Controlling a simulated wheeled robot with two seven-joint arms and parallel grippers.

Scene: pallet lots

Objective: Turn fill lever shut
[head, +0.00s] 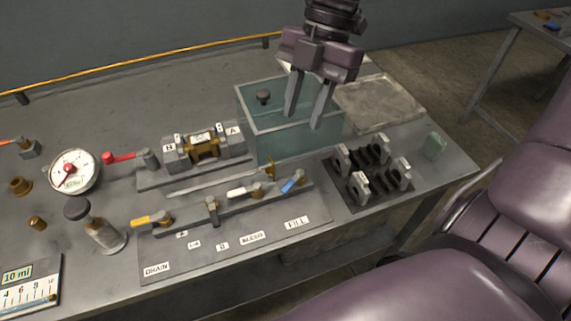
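The fill lever (293,181) has a blue handle and sits at the right end of the grey valve manifold, behind the FILL label (297,223). Its handle points up and to the right in the picture. My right gripper (302,121) hangs fingers down, in front of the glass tank in the picture. Its two fingers are apart, with nothing between them. In the picture it is above the fill lever and not touching it. My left gripper is not in view.
A white lever (240,192) is left of the fill lever, and a yellow one (148,220) is near DRAIN. A black rack (368,205) is right. A dial gauge (74,168) is left.

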